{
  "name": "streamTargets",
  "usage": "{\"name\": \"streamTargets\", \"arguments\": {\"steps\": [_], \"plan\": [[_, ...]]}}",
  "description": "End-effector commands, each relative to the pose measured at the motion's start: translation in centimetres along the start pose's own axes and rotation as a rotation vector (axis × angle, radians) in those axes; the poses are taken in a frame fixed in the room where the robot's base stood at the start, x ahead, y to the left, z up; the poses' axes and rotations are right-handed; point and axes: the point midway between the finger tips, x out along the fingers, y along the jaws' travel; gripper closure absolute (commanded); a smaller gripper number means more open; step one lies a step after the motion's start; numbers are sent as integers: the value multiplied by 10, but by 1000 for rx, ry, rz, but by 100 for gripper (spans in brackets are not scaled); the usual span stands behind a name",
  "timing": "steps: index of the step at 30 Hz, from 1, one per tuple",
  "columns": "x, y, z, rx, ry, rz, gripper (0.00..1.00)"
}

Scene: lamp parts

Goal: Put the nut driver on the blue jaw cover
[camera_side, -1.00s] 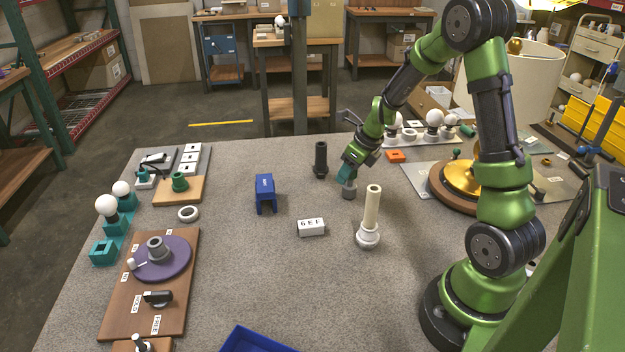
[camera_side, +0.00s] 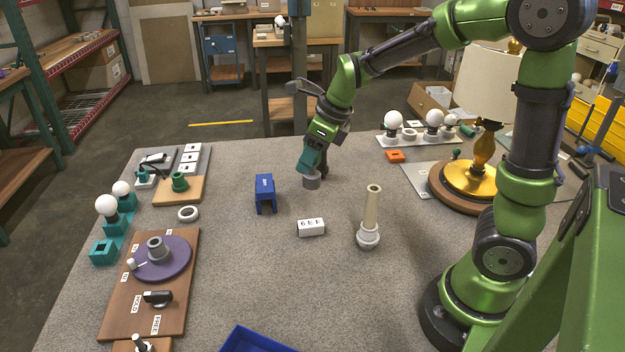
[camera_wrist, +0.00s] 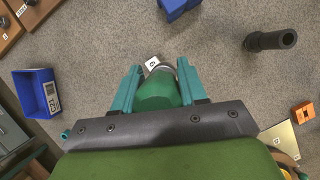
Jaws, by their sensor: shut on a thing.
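The blue jaw cover (camera_side: 264,194) stands on the grey table, left of my gripper in the side view. Part of it shows at the top edge of the wrist view (camera_wrist: 174,5). My gripper (camera_side: 312,171) is above the table with its teal jaws shut on a piece, apparently the nut driver. The piece's grey lower end (camera_side: 312,183) shows below the jaws, and its rounded green part (camera_wrist: 158,92) shows between them in the wrist view. The jaws hide its sides. The held piece is to the right of the jaw cover and apart from it.
A dark cylinder (camera_wrist: 270,40) stands just behind my gripper. A blue bin (camera_side: 252,341) is at the front edge. The table between gripper and jaw cover is clear.

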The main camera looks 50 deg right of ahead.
Motion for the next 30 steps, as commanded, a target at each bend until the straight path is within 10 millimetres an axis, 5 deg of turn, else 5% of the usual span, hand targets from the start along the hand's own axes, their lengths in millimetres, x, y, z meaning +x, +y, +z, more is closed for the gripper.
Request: {"name": "streamTargets", "arguments": {"steps": [4,8,21,30], "plan": [[1,19,-2,-16,14,15,93],[12,7,10,8,25,9,93],[62,-43,97,9,22,9,93],[72,-53,116,7,21,10,93]]}}
